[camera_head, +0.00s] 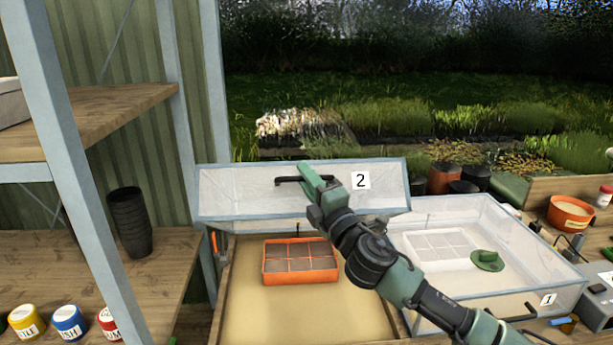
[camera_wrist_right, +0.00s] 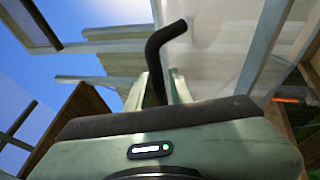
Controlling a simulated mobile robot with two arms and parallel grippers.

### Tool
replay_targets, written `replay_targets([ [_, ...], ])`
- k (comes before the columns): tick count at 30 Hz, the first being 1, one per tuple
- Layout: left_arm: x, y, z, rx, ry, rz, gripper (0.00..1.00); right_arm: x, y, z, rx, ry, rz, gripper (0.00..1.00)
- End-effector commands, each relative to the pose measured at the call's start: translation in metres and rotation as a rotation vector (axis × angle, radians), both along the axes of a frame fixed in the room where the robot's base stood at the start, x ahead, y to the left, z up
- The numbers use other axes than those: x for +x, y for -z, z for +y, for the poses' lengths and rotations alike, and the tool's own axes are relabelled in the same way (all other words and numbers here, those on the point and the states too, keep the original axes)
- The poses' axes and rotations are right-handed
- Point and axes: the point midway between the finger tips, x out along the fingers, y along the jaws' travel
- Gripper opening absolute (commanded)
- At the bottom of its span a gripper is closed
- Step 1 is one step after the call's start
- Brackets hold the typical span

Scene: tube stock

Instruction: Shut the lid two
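Lid two (camera_head: 235,187) is a clear, pale-framed panel marked 2, raised and tilted at the back of its wooden box (camera_head: 245,312). Its dark handle (camera_head: 288,181) is on the face towards me. My right gripper (camera_head: 314,176) is at the right part of this handle. In the right wrist view the bent black handle (camera_wrist_right: 160,45) runs down between the two green fingers (camera_wrist_right: 160,88), which are close together around it and look shut on it. The handle's lower end is hidden by the gripper body. My left gripper is not in view.
An orange tray with compartments (camera_head: 299,275) sits inside the open box. To the right, clear lid one (camera_head: 480,215) is down over a box holding a white tray. A shelf post (camera_head: 75,190) stands at left, with black pots (camera_head: 130,225) and paint jars (camera_head: 68,322).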

Motion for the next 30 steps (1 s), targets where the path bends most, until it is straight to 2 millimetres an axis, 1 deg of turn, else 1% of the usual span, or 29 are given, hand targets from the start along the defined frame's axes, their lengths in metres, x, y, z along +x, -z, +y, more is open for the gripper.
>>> replay_targets([
  [5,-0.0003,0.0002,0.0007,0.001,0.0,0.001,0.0,0.0001,0.0003,0.0001,0.0,0.0,0.0,0.21],
  [6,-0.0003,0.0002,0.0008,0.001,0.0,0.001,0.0,0.0002,0.0003,0.0,0.0,0.0,0.0,0.18],
  [8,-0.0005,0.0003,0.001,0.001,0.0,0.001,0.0,0.0001,0.0003,0.0,0.0,0.0,0.0,0.02],
  [9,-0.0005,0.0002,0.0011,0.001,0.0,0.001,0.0,0.0001,0.0004,-0.0001,0.0,0.0,0.0,0.0],
  [30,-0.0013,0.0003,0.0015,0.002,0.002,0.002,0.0,0.0002,0.0012,-0.0004,0.0,0.001,0.002,0.0],
])
